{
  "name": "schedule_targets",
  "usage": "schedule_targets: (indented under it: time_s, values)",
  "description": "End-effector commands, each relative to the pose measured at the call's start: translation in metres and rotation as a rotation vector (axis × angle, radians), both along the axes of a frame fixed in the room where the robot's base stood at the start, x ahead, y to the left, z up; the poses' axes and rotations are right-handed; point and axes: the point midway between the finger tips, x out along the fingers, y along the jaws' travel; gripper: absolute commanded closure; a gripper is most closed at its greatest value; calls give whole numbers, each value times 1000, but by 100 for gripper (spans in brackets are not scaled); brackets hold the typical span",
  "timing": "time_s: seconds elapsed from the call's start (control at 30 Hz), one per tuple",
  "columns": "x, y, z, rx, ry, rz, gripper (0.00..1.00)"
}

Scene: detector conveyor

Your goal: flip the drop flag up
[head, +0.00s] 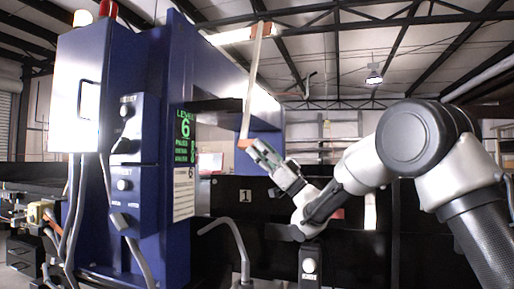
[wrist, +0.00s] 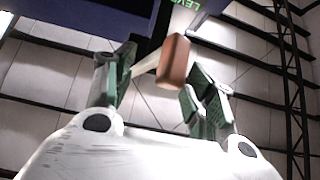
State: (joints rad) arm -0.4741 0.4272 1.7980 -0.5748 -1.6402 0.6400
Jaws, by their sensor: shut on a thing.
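The drop flag seems to be the long pale bar (head: 252,85) in front of the blue detector frame, nearly upright with its top leaning slightly right. Its lower end carries a small orange-brown block (head: 244,143). In the wrist view this block (wrist: 173,62) sits between the green-padded fingers, with the pale bar running on behind it. My gripper (head: 256,150) is shut on the block, reaching from the right. The exact finger contact is hard to make out in both views.
The blue detector frame (head: 228,84) spans the conveyor, with a control box (head: 126,120) and green display (head: 185,135) on its left. A bent grey tube (head: 232,232) and a post with a round button (head: 309,266) stand in front. Dark conveyor panels run behind my arm.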

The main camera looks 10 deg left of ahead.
Motion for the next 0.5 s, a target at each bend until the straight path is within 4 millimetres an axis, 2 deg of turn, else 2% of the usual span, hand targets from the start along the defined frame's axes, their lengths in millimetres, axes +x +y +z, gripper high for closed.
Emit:
schedule_targets:
  time_s: [0.03, 0.13, 0.3, 0.5]
  values:
    - [4, -12, -12, -3, 14, -15, 54]
    - [-1, -30, -29, -4, 13, -16, 54]
    - [-14, -76, -24, -1, 5, -13, 54]
    - [-25, -117, -23, 0, 2, -8, 54]
